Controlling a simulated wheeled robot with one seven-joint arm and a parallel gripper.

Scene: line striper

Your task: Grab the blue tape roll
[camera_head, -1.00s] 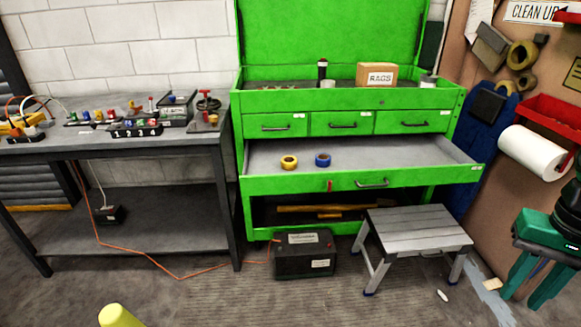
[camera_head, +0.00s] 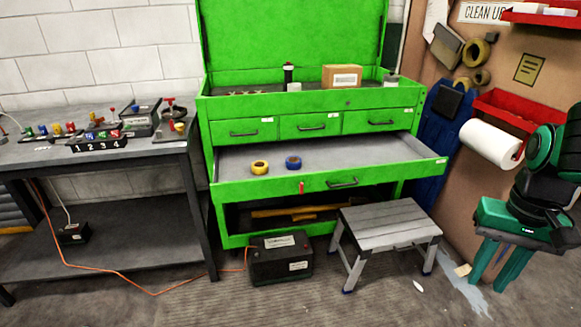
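The blue tape roll (camera_head: 293,162) lies flat in the open drawer (camera_head: 375,158) of the green tool chest (camera_head: 280,184). A yellow tape roll (camera_head: 259,167) lies just left of it in the same drawer, with a small gap between them. Nothing covers the blue roll. My gripper is not in view.
A grey step stool (camera_head: 390,227) and a black battery (camera_head: 279,257) stand on the floor before the chest. A dark workbench (camera_head: 95,160) is at left. A paper towel roll (camera_head: 490,144) and a green-and-black machine (camera_head: 530,210) are at right. An orange cord (camera_head: 110,287) crosses the floor.

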